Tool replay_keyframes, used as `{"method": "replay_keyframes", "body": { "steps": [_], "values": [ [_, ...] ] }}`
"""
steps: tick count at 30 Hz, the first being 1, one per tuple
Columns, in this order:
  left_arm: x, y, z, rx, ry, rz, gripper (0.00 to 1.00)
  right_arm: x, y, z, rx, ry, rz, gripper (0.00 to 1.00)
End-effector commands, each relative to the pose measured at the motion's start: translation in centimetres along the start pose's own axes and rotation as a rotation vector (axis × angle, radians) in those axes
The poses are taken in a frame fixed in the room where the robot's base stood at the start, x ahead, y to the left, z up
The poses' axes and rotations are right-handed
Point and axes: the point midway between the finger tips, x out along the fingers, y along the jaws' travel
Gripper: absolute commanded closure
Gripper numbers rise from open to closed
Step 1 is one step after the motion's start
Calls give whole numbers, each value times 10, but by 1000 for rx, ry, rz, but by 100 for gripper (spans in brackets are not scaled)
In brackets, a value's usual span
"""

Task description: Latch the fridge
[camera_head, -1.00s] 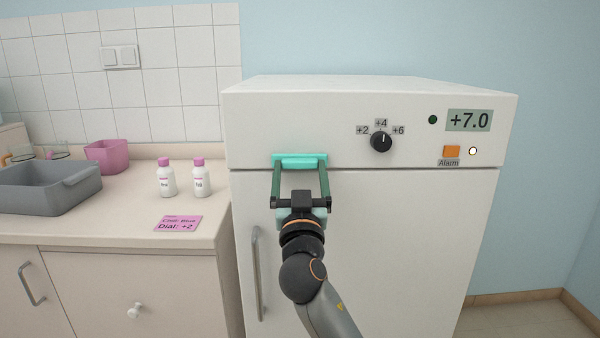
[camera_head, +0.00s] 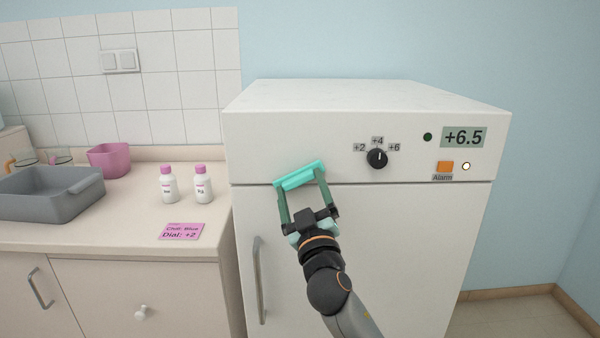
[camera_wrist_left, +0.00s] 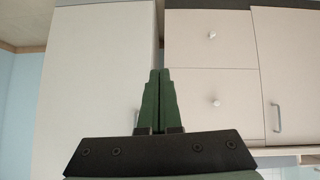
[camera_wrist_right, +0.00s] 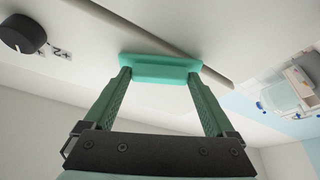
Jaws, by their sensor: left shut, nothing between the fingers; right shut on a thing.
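The white fridge (camera_head: 400,250) stands at the centre right of the head view with its door closed. A teal latch bar (camera_head: 300,175) sits at the seam between the upper panel and the door, tilted with its right end higher. My right gripper (camera_head: 303,182) is shut on this latch, one finger at each end; the right wrist view shows the latch (camera_wrist_right: 160,68) between the fingertips. My left gripper (camera_wrist_left: 160,75) shows only in its wrist view, shut and empty, in front of pale cabinet fronts.
The fridge has a grey door handle (camera_head: 259,280), a black dial (camera_head: 377,158) set near +4, an orange alarm button (camera_head: 445,168) and a display (camera_head: 464,137) reading +6.5. The counter holds a grey basin (camera_head: 45,195), two bottles (camera_head: 169,188) and a pink note (camera_head: 182,231).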

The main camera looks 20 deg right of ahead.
Motion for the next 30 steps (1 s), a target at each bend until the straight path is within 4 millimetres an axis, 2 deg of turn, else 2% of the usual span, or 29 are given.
{"method": "replay_keyframes", "body": {
  "steps": [1,9,18,24,30],
  "values": [
    [-12,-6,-1,-7,-11,-18,100,3,5,-6,-46,-3,-18,66],
    [-46,-24,-8,-19,-16,-72,100,4,8,-7,-283,-4,-117,66],
    [-80,-19,-50,-18,-13,-70,100,4,11,-8,-549,-2,-226,66],
    [-95,-17,-67,-18,-13,-70,100,4,11,-7,-715,-1,-294,66],
    [-100,-16,-73,-18,-13,-70,100,4,10,-6,-857,0,-350,66]
  ]
}}
